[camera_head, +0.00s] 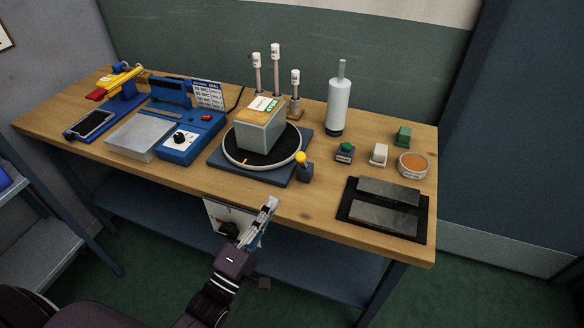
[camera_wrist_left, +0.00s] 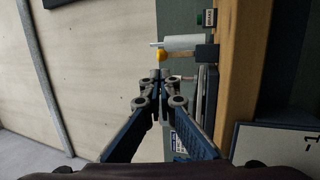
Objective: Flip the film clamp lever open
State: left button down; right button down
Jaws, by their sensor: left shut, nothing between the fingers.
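A short lever with a yellow knob (camera_head: 301,158) stands on a dark block at the right front corner of the turntable base. It looks like the clamp lever, though no label shows. The knob also shows in the left wrist view (camera_wrist_left: 160,56), just beyond my fingertips. My left gripper (camera_head: 271,203) is shut and empty, just off the table's front edge and below the lever in the picture. It also shows in the left wrist view (camera_wrist_left: 158,76), with a gap to the knob that I cannot judge. My right gripper is not in view.
The black turntable (camera_head: 234,150) carries a grey box (camera_head: 260,132). A blue scale (camera_head: 178,146) and a red-and-yellow handled device (camera_head: 118,84) stand left. A dark tray (camera_head: 345,214) with grey slabs lies right. A white panel (camera_head: 214,212) hangs below the table's front edge.

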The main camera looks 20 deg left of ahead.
aim_at(298, 161)
pick_arm(q)
jog(key=p+x, duration=0.2)
jog(key=x, duration=0.8)
jog(key=shift+p, duration=0.3)
jog(key=shift+w+d, duration=0.15)
jog(key=shift+w, duration=0.3)
